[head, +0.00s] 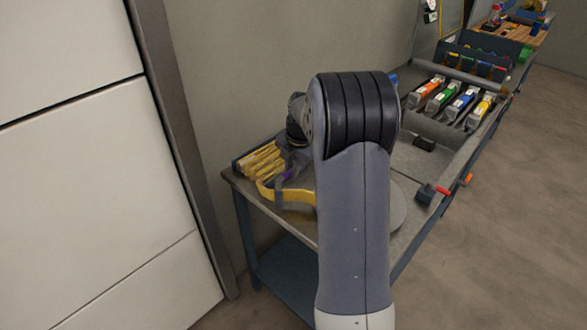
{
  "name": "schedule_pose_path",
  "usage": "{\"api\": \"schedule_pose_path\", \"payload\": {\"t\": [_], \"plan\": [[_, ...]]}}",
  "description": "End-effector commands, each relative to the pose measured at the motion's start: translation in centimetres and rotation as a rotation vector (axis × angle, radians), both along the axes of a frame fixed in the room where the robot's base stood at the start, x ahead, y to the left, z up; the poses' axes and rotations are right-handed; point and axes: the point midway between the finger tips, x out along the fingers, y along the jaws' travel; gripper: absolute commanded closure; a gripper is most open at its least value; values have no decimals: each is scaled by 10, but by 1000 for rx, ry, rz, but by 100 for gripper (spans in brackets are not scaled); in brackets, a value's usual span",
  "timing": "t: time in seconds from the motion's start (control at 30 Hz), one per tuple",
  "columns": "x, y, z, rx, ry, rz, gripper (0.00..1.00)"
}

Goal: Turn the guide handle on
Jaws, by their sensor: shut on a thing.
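A small dark block with a red handle (442,190) sits at the right edge of the near table; I take this to be the guide handle, but cannot be sure. My gripper (281,188) is far to its left, low over the table and partly hidden by my arm. It appears shut on a curved yellow part (298,195), which looks like a bumper. A small purple piece (288,174) shows just above it. The fingertips are too small to make out clearly.
Several yellow bars (259,160) lie in a holder at the table's back left. A rack with orange, green, blue and yellow bins (460,101) stands beyond. A round grey plate (397,208) is partly behind my arm. Open floor (500,240) lies at right.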

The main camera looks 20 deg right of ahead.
Motion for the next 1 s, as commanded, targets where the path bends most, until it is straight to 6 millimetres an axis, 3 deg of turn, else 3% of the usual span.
{"api": "schedule_pose_path", "payload": {"t": [0.43,0.47,0.7,1.0], "plan": [[1,0,1,0,-2,12,100],[1,0,1,0,-2,12,84],[1,0,0,-1,-1,11,65],[0,0,3,-1,-1,10,63]]}}
